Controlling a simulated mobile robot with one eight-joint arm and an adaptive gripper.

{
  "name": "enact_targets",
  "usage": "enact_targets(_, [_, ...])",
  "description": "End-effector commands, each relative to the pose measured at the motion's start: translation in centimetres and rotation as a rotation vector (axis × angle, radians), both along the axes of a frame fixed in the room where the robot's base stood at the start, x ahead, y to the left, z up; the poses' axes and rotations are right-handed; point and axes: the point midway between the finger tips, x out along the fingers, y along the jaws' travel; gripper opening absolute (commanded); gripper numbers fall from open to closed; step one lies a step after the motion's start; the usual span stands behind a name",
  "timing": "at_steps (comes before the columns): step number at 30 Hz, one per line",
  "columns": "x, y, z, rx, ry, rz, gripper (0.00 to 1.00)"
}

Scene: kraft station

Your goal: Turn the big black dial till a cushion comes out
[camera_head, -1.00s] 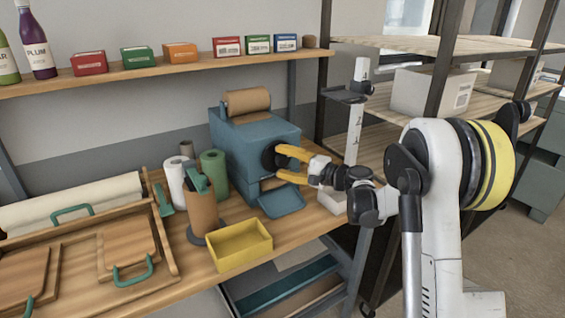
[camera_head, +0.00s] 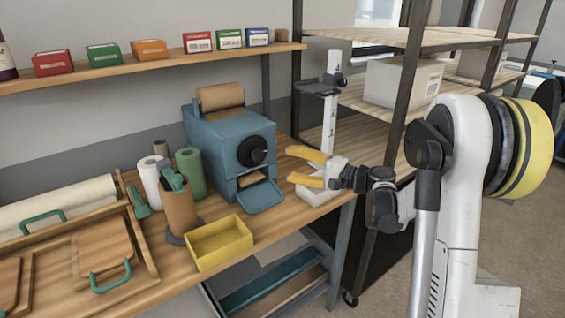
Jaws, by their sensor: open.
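The big black dial (camera_head: 253,151) sits on the front face of a blue machine (camera_head: 212,140), which stands on the wooden bench with a brown paper roll (camera_head: 220,97) on top. Below the dial is an outlet opening with a blue chute (camera_head: 260,197) sticking out. Something brown (camera_head: 250,179) shows in the opening; I cannot tell if it is a cushion. My gripper (camera_head: 291,166), with yellow fingers, is open and empty, to the right of the dial and apart from it.
A yellow bin (camera_head: 219,242) stands on the bench in front of the machine. Rolls, including a green one (camera_head: 191,172), stand to the machine's left. Dark shelving uprights (camera_head: 392,110) are behind the arm.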

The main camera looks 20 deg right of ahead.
Motion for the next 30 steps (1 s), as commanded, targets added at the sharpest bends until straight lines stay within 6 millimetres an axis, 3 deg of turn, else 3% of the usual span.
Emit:
enact_targets(11, [0.1,0.5,0.2,-0.065,-0.022,-0.008,0.58])
enact_targets(14, [0.4,2.0,0.6,-0.291,-0.102,-0.027,0.58])
enact_targets(18, [0.6,3.9,1.4,-0.79,-0.285,-0.027,0.58])
enact_targets(24, [0.2,4.8,3.0,-1.354,-0.51,0.032,0.58])
enact_targets(30, [1.0,5.1,2.6,-1.496,-0.568,0.056,0.58])
